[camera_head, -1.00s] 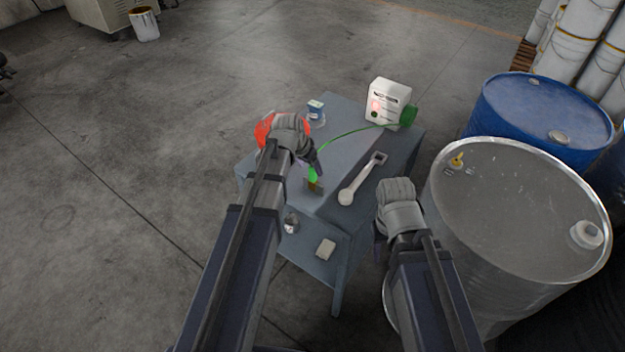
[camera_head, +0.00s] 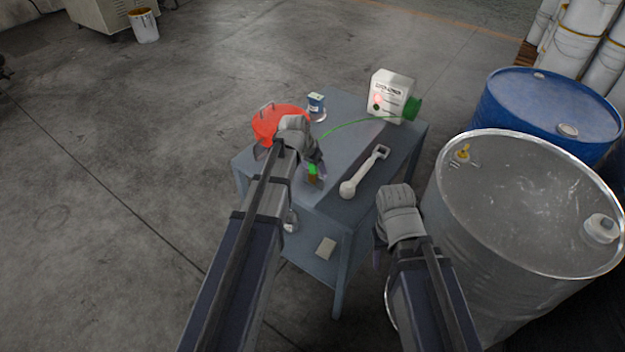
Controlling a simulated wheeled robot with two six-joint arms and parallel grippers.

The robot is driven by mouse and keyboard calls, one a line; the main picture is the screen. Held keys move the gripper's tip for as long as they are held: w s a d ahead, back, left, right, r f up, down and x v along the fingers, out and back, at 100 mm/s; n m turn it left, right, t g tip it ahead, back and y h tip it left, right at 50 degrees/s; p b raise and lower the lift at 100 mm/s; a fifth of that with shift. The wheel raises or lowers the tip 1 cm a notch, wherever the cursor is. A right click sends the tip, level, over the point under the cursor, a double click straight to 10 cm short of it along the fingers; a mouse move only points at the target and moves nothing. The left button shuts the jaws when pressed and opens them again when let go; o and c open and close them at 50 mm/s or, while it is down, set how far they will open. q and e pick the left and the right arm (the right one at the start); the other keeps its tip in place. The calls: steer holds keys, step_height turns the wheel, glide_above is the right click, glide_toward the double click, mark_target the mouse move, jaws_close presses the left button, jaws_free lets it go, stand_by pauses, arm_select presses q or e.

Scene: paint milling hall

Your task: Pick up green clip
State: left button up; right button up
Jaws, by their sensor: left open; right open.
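The green clip (camera_head: 312,168) is on the blue-grey table, at the end of a green cable (camera_head: 352,124) that runs to a green reel (camera_head: 412,108) beside a white box. A small brown piece shows just below the clip. My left gripper (camera_head: 317,167) is open right at the clip, its fingers partly hiding it; I cannot tell whether they touch it. My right gripper (camera_head: 380,250) is open and empty, low beside the table's right edge, its fingers mostly hidden by its wrist.
The table (camera_head: 345,110) holds a red object (camera_head: 272,122), a small blue-labelled container (camera_head: 316,104), a white box (camera_head: 389,92) and a pale wrench-like tool (camera_head: 364,172). A lower shelf holds a light block (camera_head: 326,247). A grey drum (camera_head: 530,200) and a blue drum (camera_head: 545,108) stand close on the right.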

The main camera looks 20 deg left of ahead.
arm_select(q)
steer(key=shift+w+f, duration=0.15)
steer(key=shift+f, duration=0.35)
steer(key=shift+r, duration=0.15)
steer(key=shift+c, duration=0.2)
jaws_close()
